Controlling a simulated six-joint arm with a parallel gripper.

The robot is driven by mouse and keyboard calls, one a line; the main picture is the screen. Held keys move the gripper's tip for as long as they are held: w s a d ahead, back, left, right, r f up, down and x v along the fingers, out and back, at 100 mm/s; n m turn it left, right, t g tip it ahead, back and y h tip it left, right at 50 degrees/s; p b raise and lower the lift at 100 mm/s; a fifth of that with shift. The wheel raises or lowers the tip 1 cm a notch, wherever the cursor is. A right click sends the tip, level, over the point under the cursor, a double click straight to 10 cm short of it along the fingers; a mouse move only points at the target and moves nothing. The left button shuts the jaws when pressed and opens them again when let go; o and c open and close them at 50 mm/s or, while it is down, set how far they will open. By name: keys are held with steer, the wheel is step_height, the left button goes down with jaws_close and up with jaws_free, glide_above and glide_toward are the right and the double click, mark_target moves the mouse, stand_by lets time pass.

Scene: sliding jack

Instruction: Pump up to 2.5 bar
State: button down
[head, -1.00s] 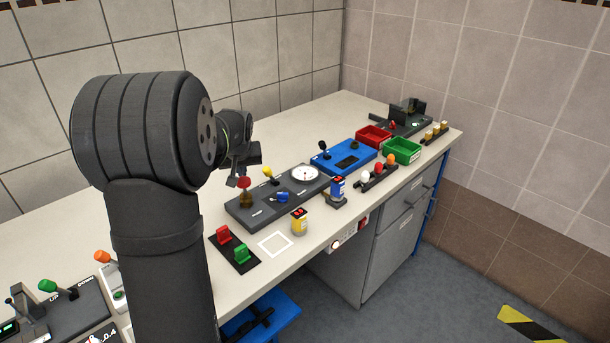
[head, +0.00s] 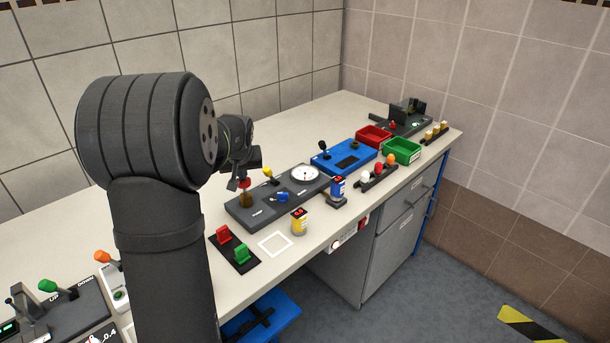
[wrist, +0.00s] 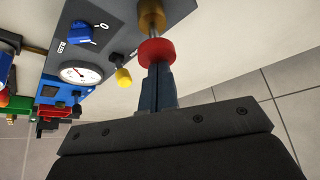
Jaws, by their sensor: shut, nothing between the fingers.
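The dark grey pump panel (head: 258,208) lies on the bench. At its left end stands a brass plunger (head: 246,200) with a red knob (head: 245,183). The panel also has a blue knob (head: 283,197), a yellow-tipped lever (head: 267,171) and a round white gauge (head: 305,173). The gauge (wrist: 82,72) also shows in the wrist view, but its reading is too small to tell. My gripper (head: 238,184) is shut and empty at the red knob. In the wrist view its fingertips (wrist: 156,68) meet the red knob (wrist: 155,52); whether they touch is unclear.
A blue device (head: 343,156) and red (head: 373,136) and green (head: 402,150) bins stand further right. A yellow can (head: 299,222) and a blue can (head: 338,190) stand in front of the panel. Red and green switches (head: 233,249) lie nearer. The bench behind the panel is clear.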

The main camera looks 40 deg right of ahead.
mark_target(243, 183)
steer(key=shift+f, duration=1.95)
steer(key=shift+r, duration=1.95)
